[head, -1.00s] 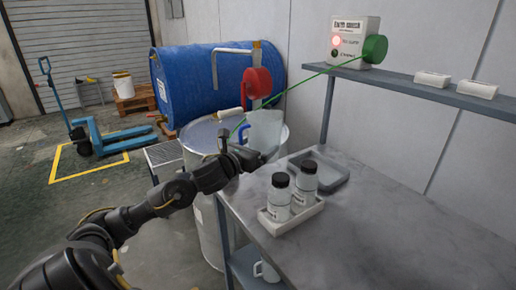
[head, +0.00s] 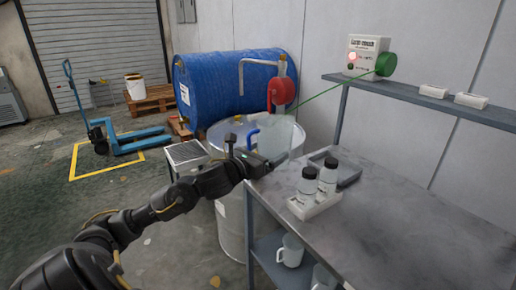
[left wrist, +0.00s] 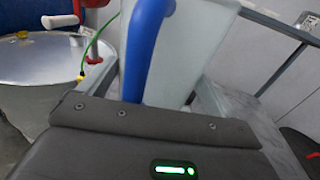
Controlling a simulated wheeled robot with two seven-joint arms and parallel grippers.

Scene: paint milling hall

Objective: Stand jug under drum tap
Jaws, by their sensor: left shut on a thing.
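A translucent pale jug (head: 277,141) with a blue handle (head: 252,137) is held upright in my left gripper (head: 258,164), above the near-left end of the bench and in front of the grey drum. In the left wrist view the jug (left wrist: 200,50) and its blue handle (left wrist: 148,45) fill the middle, with the gripper shut there; the fingertips are hidden. The grey drum (head: 232,220) stands upright, with a red fitting (head: 281,91) and a bent metal pipe (head: 242,78) above its lid. I cannot clearly make out a tap. My right gripper is out of view.
A blue drum (head: 235,90) lies behind. A green cord runs from a green reel (head: 386,64) toward the grey drum. A grate (head: 187,152) is left.

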